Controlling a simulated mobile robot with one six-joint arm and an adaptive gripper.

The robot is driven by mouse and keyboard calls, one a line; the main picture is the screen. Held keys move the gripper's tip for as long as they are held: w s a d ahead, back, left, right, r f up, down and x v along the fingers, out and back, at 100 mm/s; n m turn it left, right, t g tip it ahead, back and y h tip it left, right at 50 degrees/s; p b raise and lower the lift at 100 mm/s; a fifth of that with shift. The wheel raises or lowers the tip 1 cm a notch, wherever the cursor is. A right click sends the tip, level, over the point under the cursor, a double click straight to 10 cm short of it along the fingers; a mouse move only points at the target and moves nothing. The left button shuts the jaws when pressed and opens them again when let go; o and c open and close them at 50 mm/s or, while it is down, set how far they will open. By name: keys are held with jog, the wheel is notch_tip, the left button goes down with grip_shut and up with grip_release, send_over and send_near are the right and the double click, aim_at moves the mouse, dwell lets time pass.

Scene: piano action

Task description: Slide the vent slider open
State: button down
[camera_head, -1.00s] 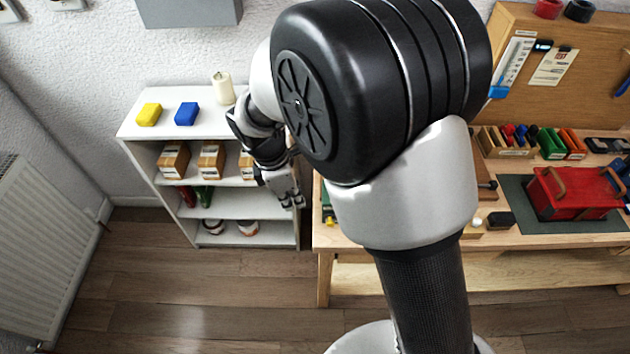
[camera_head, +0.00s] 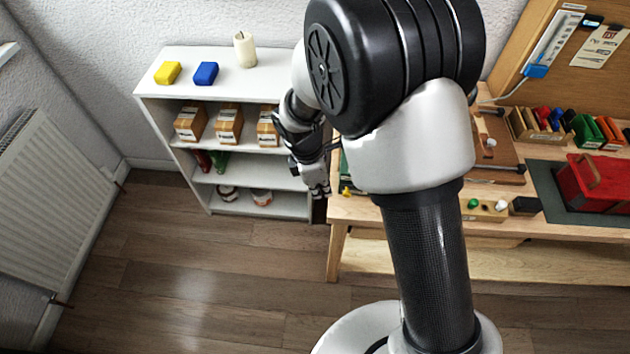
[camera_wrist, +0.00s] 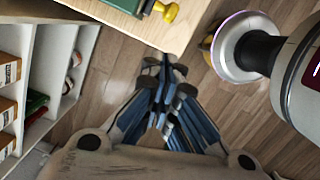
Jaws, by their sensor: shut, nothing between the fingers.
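I cannot make out a vent slider for certain in either current view. A white marked strip (camera_head: 556,42) with a blue piece (camera_head: 537,71) at its lower end is on the wooden back panel at the upper right; I cannot tell whether it is a slider. My gripper (camera_head: 320,192) hangs between the white shelf's right edge and the workbench's left end, well away from that strip. In the wrist view my gripper (camera_wrist: 166,72) is shut and empty, its fingertips beside the bench edge, with floor behind them.
The white shelf (camera_head: 207,91) holds yellow (camera_head: 168,73) and blue (camera_head: 206,73) blocks, a candle (camera_head: 244,50) and boxes. The workbench (camera_head: 372,213) carries a red toolbox (camera_head: 597,182). A radiator (camera_head: 60,200) stands left. The floor (camera_head: 190,270) before the shelf is clear.

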aim_at(347, 191)
jog(key=shift+w+d+f+b, duration=0.2)
jog(key=shift+d+f, duration=0.1)
jog(key=shift+d, duration=0.4)
jog(key=shift+w+d+f+b, duration=0.15)
jog(key=shift+d+f, duration=0.1)
jog(key=shift+d, duration=0.45)
jog(key=shift+d, duration=0.1)
